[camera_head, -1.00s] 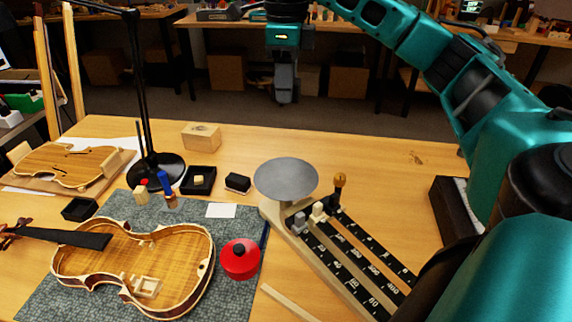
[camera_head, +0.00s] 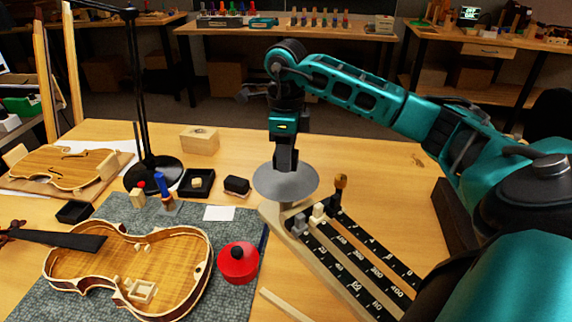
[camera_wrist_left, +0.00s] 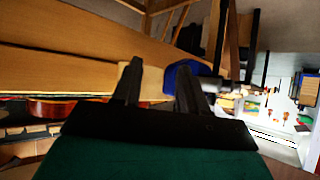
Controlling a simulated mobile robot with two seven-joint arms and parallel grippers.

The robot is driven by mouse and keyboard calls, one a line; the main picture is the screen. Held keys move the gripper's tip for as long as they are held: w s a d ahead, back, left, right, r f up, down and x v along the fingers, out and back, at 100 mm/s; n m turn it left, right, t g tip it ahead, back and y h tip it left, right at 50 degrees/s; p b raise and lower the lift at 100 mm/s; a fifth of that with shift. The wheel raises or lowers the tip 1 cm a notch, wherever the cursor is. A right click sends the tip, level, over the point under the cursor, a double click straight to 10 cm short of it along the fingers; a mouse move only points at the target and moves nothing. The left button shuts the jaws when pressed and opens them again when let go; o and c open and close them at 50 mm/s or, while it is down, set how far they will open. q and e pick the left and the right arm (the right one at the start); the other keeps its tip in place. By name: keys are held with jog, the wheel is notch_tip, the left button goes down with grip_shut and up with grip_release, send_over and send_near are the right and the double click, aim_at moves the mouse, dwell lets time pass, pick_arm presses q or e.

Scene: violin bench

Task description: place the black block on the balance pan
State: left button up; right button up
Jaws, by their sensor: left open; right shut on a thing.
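The balance pan (camera_head: 270,183) is a round grey dish at the head of the wooden scale arm. My right gripper (camera_head: 286,166) points straight down over the pan and is shut on a dark thing, which I take to be the black block. Block and fingers merge in the picture, and I cannot tell whether the block touches the pan. In the left wrist view my left gripper (camera_wrist_left: 158,85) is open, its two dark fingers apart. A blue thing (camera_wrist_left: 196,70) shows beyond them.
A small black item with a pale underside (camera_head: 237,185) lies left of the pan. Black trays (camera_head: 206,193), a lamp stand (camera_head: 160,180), a red pot (camera_head: 238,270) and an open violin body (camera_head: 190,255) fill the left.

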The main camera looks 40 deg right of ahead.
jog(key=shift+f, duration=1.55)
jog(key=shift+f, duration=0.1)
jog(key=o, duration=1.1)
jog(key=shift+c, duration=0.2)
notch_tip(320, 180, up, 12)
jog(key=shift+r+p, duration=0.15)
jog(key=shift+p, duration=0.15)
